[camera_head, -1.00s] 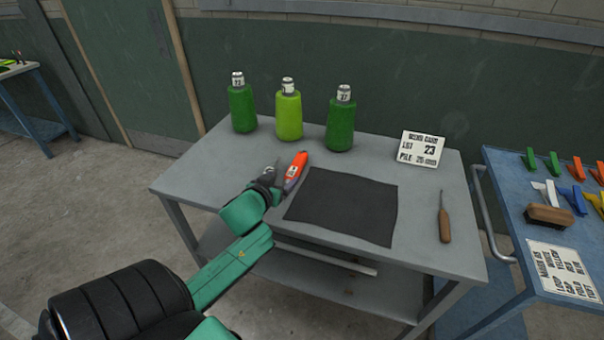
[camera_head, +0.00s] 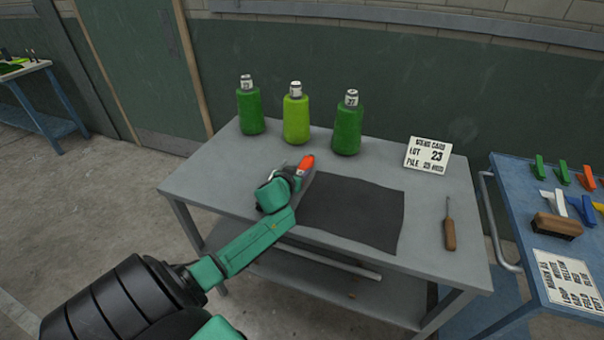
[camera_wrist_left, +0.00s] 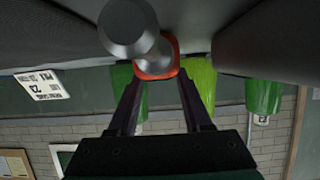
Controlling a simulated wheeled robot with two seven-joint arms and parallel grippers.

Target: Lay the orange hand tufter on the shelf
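The orange hand tufter (camera_head: 307,163) is at the grey table's top, by the left edge of the dark mat; its orange end sticks out past my left gripper (camera_head: 297,178), which covers much of it. In the left wrist view the tufter's orange body (camera_wrist_left: 157,73) and grey round end lie between the fingers of my left gripper (camera_wrist_left: 159,78). The fingertips flank it closely; I cannot tell whether they press on it or whether it is lifted. The shelf (camera_head: 325,287) is the lower grey board under the table top. My right gripper is not in view.
Three green bottle-like cones (camera_head: 296,118) stand at the table's back. The dark mat (camera_head: 355,215), a card (camera_head: 428,155) and a wooden-handled tool (camera_head: 450,232) are on the table top (camera_head: 222,185). A rail (camera_head: 330,262) runs above the shelf. A blue cart (camera_head: 510,200) stands at right.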

